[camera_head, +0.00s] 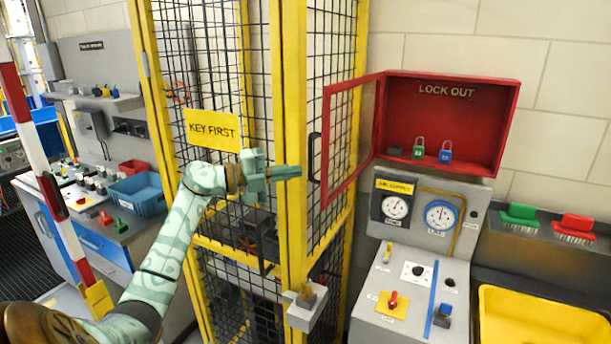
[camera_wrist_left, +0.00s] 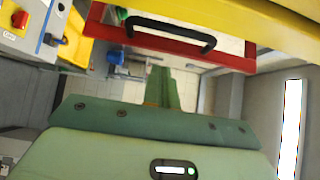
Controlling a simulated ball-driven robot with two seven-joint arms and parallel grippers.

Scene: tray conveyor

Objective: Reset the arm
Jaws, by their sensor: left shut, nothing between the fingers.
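My left arm comes in from the lower left in the head view. Its green gripper (camera_head: 288,172) is shut and empty, pointing right in front of the yellow cage's corner post. The fingertips are close to the red door (camera_head: 350,140) of the lock-out box, left of its black handle. In the left wrist view the closed fingers (camera_wrist_left: 162,88) show below the red door frame (camera_wrist_left: 170,52) and its black handle (camera_wrist_left: 172,32). I cannot tell whether they touch the door. My right gripper is in neither view.
The red lock-out box (camera_head: 440,110) is open, with a green padlock (camera_head: 418,150) and a blue padlock (camera_head: 445,153) inside. A grey gauge panel (camera_head: 428,218) stands below. A yellow tray (camera_head: 540,318) is at right. A blue bin (camera_head: 138,194) sits on the left bench.

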